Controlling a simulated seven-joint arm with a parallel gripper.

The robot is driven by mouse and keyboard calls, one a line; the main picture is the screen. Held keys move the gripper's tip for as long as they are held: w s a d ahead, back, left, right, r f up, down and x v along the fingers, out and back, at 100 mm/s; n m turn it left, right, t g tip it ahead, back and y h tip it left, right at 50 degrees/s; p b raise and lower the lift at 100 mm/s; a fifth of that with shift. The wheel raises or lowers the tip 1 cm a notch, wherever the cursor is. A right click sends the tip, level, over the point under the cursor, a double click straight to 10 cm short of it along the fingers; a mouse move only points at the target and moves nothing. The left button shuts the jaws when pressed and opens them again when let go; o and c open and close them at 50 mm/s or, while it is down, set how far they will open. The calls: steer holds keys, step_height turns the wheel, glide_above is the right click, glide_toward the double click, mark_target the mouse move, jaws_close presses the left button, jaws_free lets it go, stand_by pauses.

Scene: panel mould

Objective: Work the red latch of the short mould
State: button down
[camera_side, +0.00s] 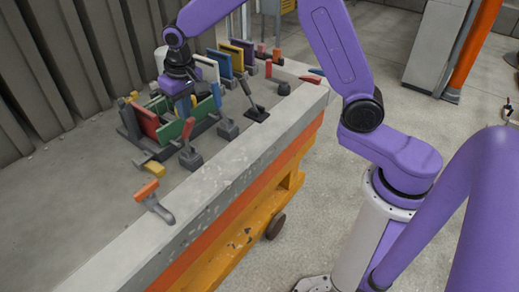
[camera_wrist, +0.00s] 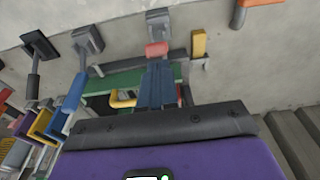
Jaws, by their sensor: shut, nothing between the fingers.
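The short mould (camera_side: 127,131) is a dark frame with green panels (camera_side: 171,131) and a red panel (camera_side: 144,119) on the bench top. The red latch (camera_side: 187,128) stands at the mould's near side, its red handle above a grey base. In the wrist view the red handle (camera_wrist: 156,50) lies just beyond my fingertips, with its grey base behind. My gripper (camera_side: 184,108) points down over the mould, right beside the latch. Its blue fingers (camera_wrist: 156,73) are together and hold nothing. I cannot tell whether they touch the handle.
A blue-handled latch (camera_side: 217,96) and a black-handled latch (camera_side: 246,88) stand to the right. A yellow block (camera_side: 154,168) and an orange-handled tool (camera_side: 147,190) lie nearer. Coloured panels (camera_side: 242,52) stand behind. The left bench top is clear.

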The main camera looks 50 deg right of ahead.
steer(key=shift+s+f, duration=0.2)
steer(key=shift+s, duration=0.7)
steer(key=shift+s+f, duration=0.25)
steer(key=shift+s, duration=0.2)
steer(key=shift+s+f, duration=0.2)
steer(key=shift+s, duration=0.25)
steer(key=shift+s+f, duration=0.65)
steer(key=shift+s, duration=0.25)
steer(key=shift+s+f, duration=0.1)
